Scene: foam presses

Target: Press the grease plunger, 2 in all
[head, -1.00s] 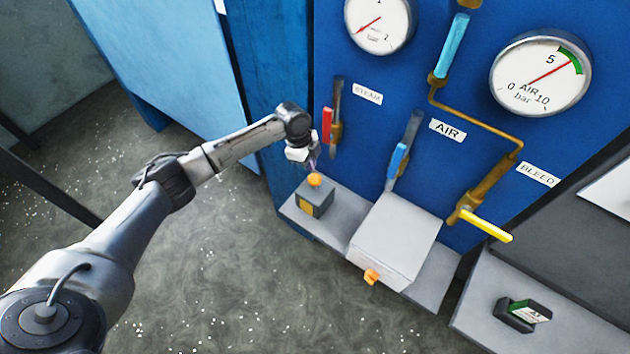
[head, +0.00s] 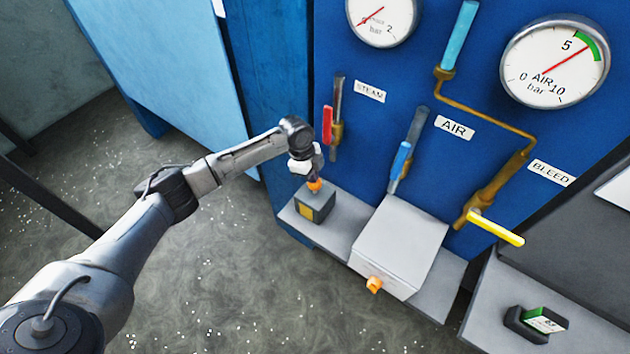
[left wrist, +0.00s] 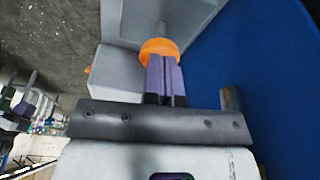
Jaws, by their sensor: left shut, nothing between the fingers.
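The grease plunger has an orange knob (head: 314,185) on top of a small dark grey box (head: 317,203) with a yellow patch on its front. It stands on the left end of the grey shelf. My left gripper (head: 315,177) is shut and empty, pointing down with its tips at the knob. In the left wrist view its purple fingers (left wrist: 165,75) lie together and overlap the orange knob (left wrist: 158,47); they look in contact with it. A grey stem shows beyond the knob. My right gripper is not in view.
A light grey box (head: 398,246) with an orange knob (head: 374,284) stands right of the plunger. Red (head: 327,125), blue (head: 400,160) and yellow (head: 496,228) valve handles are on the blue panel, below two gauges. A dark device (head: 536,322) lies at lower right.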

